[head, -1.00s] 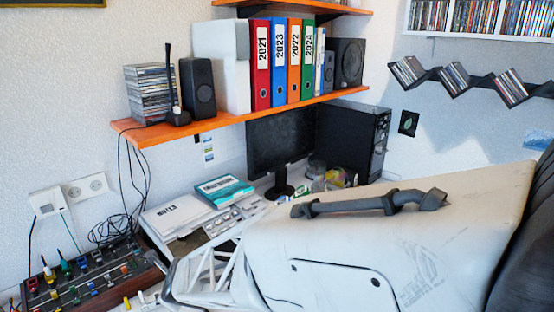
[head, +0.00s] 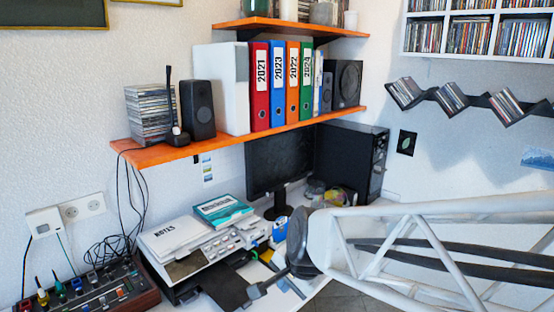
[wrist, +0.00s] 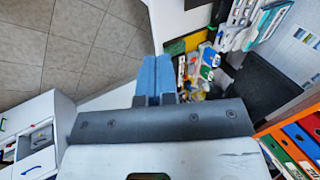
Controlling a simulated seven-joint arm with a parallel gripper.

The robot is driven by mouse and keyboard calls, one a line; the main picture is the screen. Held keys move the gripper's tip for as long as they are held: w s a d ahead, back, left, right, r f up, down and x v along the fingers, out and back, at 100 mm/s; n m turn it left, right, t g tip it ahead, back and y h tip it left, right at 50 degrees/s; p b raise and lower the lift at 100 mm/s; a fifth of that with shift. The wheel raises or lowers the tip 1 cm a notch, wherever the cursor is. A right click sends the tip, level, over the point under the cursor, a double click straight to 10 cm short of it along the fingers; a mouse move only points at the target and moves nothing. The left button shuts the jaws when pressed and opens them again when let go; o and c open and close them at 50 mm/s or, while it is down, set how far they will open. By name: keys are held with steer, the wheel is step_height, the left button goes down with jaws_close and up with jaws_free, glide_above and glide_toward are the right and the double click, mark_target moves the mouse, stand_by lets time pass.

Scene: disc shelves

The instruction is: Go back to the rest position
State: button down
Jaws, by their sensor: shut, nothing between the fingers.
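My gripper (wrist: 156,64) shows in the wrist view. Its two blue-grey fingers are side by side, shut and empty. Beyond and beside the fingertips lie the tiled floor and the cluttered desk top, and the fingers appear to touch nothing. In the head view my white lattice arm link reaches in from the right, over the right part of the desk. I cannot make out the fingers there.
An orange shelf (head: 222,132) holds binders (head: 292,85), speakers (head: 198,110) and a disc stack (head: 150,115). Below are a monitor (head: 280,155), a black computer tower (head: 350,160), a printer (head: 190,240) and a mixer (head: 110,290). A zigzag disc rack (head: 445,95) hangs right. Tiled floor (wrist: 60,50) is clear.

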steer(key=s+d+r+n+g+h, duration=0.1)
steer(key=s+d+r+n+h, duration=0.2)
steer(key=s+d+n, duration=0.4)
steer(key=s+d, duration=0.7)
steer(key=d, duration=0.2)
steer(key=shift+d+r+n+g, duration=0.15)
steer(key=shift+r+n+g, duration=0.1)
steer(key=shift+n+g, duration=0.15)
steer(key=shift+w, duration=0.15)
